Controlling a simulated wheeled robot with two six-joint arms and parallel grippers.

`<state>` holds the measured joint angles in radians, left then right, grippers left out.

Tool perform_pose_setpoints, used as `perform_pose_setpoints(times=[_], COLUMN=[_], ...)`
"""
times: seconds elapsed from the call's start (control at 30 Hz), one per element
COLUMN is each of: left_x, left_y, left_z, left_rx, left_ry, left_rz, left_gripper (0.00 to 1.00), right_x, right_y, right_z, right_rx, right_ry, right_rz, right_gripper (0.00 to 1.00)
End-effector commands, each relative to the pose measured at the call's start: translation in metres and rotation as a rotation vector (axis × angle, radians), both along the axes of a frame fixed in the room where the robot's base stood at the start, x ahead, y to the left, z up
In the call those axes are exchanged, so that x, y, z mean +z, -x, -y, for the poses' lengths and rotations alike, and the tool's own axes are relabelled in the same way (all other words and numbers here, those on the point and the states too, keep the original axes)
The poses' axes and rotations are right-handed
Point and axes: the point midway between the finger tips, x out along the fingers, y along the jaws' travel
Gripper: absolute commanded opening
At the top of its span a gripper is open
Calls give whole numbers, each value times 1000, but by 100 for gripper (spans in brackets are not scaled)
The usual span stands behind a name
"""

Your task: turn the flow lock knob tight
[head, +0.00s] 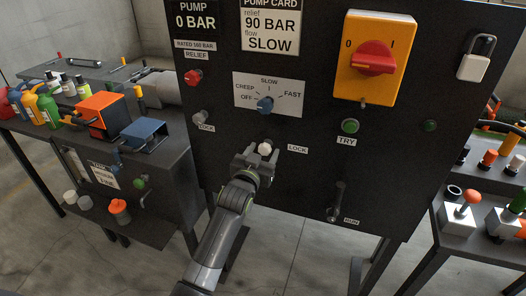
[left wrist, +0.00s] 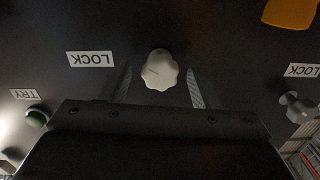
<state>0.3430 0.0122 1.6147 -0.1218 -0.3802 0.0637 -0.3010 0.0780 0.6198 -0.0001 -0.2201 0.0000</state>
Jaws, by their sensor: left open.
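The flow lock knob (head: 265,148) is a small white lobed knob low on the black panel, left of a LOCK label, below the blue flow selector (head: 265,105). My left gripper (head: 261,158) is open in front of it. In the left wrist view the flow lock knob (left wrist: 160,71) sits between the two fingers, with a gap on each side; neither finger touches it. How deep the fingers reach along the knob is hard to tell. Whether it is tight does not show. My right gripper is out of view.
The relief lock knob (head: 200,117) sits left, under the red relief knob (head: 193,77). A green TRY button (head: 350,126) and a RUN lever (head: 337,203) are to the right. A red-and-yellow switch (head: 374,60) is above. The panel around the gripper is clear.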

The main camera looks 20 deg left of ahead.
Motion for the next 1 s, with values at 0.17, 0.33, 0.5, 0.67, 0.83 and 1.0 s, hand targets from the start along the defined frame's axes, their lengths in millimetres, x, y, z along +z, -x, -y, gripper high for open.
perform_pose_setpoints(times=[0.17,0.33,0.5,0.67,0.83,1.0], left_x=[1,0,0,0,0,0], left_y=[-5,-5,-5,-4,-4,-4], left_z=[0,0,0,0,0,0], left_rx=[0,0,0,0,0,0], left_ry=[1,1,0,0,3,33], left_rz=[1,1,1,1,0,-1], left_gripper=[56,56,39,18,11,11], right_x=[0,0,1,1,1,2], right_y=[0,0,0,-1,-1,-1], right_z=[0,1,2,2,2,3], right_rx=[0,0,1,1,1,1], right_ry=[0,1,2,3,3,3], right_rz=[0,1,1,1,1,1], right_gripper=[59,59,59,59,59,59])
